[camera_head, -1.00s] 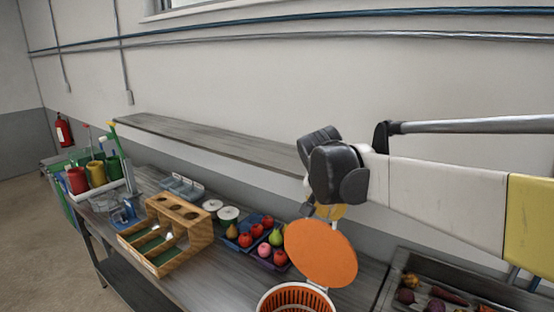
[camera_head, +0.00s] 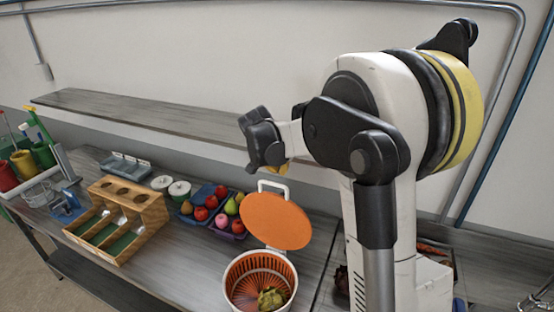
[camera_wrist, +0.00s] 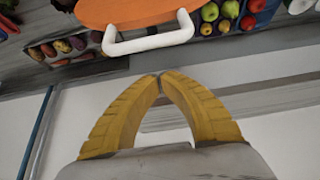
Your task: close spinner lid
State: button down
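The spinner (camera_head: 261,283) stands on the counter in the head view, a white tub with an orange slotted basket and something green inside. Its round orange lid (camera_head: 275,220) stands raised and tilted at the back of the rim, with a white handle (camera_head: 272,186) at its top. In the wrist view the lid (camera_wrist: 130,10) and its white handle (camera_wrist: 150,42) show at the top edge. My gripper (camera_wrist: 158,77) has yellow fingers with tips together and nothing between them. It is apart from the handle. In the head view my wrist hides most of the gripper.
Trays of fruit (camera_head: 214,208) sit left of the lid. A wooden caddy (camera_head: 118,218) and white-lidded tubs (camera_head: 179,190) stand further left. A grey shelf (camera_head: 150,117) runs along the wall behind. A sink-like tray of vegetables (camera_head: 432,246) lies right, partly behind my arm.

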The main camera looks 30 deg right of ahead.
jog(key=shift+s+a+f, duration=0.2)
jog(key=shift+s+a, duration=0.75)
jog(key=shift+a, duration=0.25)
jog(key=shift+s+a, duration=0.1)
